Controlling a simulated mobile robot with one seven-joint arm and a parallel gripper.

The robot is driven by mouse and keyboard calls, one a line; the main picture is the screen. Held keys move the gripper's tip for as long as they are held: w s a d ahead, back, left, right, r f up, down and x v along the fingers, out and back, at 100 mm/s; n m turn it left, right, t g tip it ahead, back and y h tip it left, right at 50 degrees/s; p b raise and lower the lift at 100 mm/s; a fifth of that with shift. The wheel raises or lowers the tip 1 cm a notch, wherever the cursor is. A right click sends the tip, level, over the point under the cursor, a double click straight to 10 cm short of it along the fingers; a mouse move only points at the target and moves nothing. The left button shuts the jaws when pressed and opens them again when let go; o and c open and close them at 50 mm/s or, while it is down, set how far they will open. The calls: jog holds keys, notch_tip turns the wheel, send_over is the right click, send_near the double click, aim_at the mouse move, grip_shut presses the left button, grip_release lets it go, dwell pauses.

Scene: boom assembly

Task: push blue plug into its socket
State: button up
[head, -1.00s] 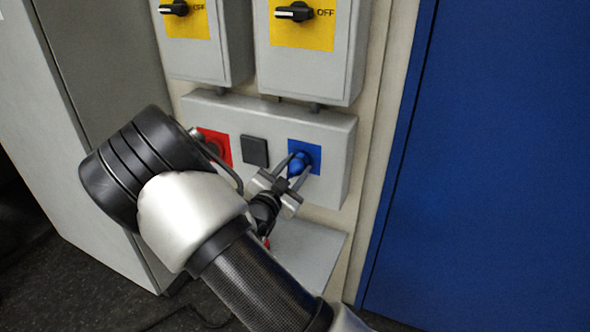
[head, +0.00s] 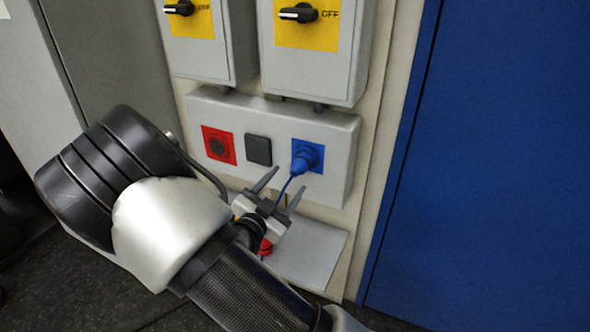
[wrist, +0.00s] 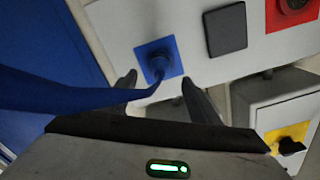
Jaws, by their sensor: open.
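The blue plug (head: 301,163) sits at the blue socket (head: 317,153) on the right of the grey socket box, with its blue cable hanging from it toward my gripper. It also shows in the wrist view (wrist: 157,72), with the cable crossing from the left; I cannot tell how deep it is seated. My gripper (head: 285,186) is open and empty, below and in front of the plug, apart from it. Its fingertips (wrist: 160,82) stand on either side of the cable in the wrist view.
A red socket (head: 218,145) and a black square cover (head: 258,150) are left of the blue socket. Two switch boxes with yellow plates (head: 307,32) hang above. A shelf (head: 312,255) below carries a red plug (head: 265,247). A blue panel (head: 490,150) stands to the right.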

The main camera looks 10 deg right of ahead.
jog(key=v, duration=0.8)
jog(key=shift+s+a+p, duration=0.25)
jog(key=shift+s+p, duration=0.05)
jog(key=shift+p, duration=0.15)
jog(key=shift+w, duration=0.1)
